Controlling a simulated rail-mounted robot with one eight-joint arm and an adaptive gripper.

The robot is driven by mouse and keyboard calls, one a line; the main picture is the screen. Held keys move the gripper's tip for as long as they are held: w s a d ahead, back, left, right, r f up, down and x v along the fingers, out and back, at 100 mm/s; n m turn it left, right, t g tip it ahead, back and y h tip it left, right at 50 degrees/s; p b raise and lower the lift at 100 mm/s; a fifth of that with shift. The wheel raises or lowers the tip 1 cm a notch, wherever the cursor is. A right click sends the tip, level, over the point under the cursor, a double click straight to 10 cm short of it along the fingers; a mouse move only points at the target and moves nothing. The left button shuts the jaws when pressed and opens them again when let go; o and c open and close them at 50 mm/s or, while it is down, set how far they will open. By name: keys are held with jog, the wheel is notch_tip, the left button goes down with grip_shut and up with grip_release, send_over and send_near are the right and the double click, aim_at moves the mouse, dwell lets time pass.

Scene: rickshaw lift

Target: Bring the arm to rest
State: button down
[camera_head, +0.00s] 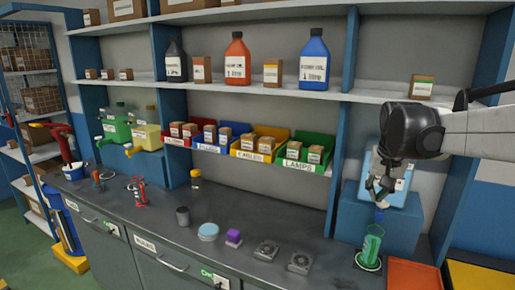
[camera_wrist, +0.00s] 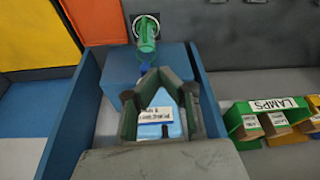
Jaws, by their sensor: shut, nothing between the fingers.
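My gripper (camera_head: 380,196) hangs at the end of my arm on the right in the head view, pointing down. It is shut and empty. In the wrist view its fingers (camera_wrist: 160,76) come together in front of a light blue container with a white label (camera_wrist: 158,116). That container (camera_head: 398,180) stands on a blue block behind the gripper, partly hidden by it. A green cylinder (camera_head: 371,246) stands on a round pad on the counter, a little below the gripper and apart from it. It also shows in the wrist view (camera_wrist: 146,38).
An orange tray (camera_head: 412,274) and a yellow one (camera_head: 475,276) lie at the right. Small parts and two square fans (camera_head: 299,262) sit on the dark counter (camera_head: 190,248). Coloured bins (camera_head: 304,153) and shelves with bottles (camera_head: 314,60) line the back. A blue upright (camera_head: 470,165) stands right of the gripper.

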jog(key=s+a+f+n+t+b, duration=0.1)
jog(key=s+a+f, duration=0.3)
jog(key=s, duration=0.4)
jog(key=s+a+f+n+t+b, duration=0.1)
jog(key=s+a+f+b, duration=0.2)
jog(key=s, duration=0.6)
jog(key=s+a+f+n+t+y+b, duration=0.1)
jog(key=s+a+f+b, duration=0.1)
jog(key=s+a+f, duration=0.4)
jog(key=s, duration=0.2)
jog(key=shift+s+f+n+t, duration=0.3)
jog(key=shift+s+n+t, duration=0.1)
jog(key=c, duration=2.4)
grip_release()
jog(key=shift+c, duration=0.2)
